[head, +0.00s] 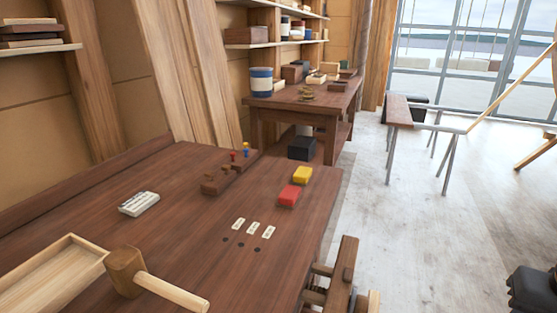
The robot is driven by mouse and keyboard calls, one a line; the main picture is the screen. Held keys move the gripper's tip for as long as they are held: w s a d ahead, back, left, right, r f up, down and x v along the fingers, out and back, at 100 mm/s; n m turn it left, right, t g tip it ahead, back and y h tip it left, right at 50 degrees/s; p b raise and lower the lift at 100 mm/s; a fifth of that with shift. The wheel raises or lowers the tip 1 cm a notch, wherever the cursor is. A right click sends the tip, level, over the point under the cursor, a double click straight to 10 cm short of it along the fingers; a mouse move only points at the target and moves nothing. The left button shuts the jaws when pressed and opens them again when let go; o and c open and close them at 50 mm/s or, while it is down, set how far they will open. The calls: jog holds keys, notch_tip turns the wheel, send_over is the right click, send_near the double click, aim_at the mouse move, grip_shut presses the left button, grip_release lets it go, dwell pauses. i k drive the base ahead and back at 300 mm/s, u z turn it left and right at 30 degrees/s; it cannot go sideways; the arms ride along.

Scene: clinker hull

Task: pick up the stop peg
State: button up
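I cannot make out for sure which thing is the stop peg. A low brown wooden rack (226,179) stands at the back of the near bench. At its far end stand a small blue peg-like piece (246,149) with a yellowish part and a small red one (233,156). Three dark holes (241,245) lie in a row in the bench top (180,235), each beside a small pale label (253,228). No peg is visible standing in these holes. My gripper is not recognisable in the head view.
A wooden mallet (126,272) lies by a shallow tray (52,270) at the front left. A white ribbed block (139,203), a red block (289,196) and a yellow block (303,174) are on the bench. A vise (343,280) juts from its right edge.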

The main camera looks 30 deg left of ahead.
aim_at(209, 174)
jog(key=z, duration=0.2)
jog(key=i, duration=1.25)
jog(key=u, duration=0.75)
jog(key=i, duration=0.9)
jog(key=u, duration=1.2)
jog(key=i, duration=0.25)
jog(key=u, duration=0.25)
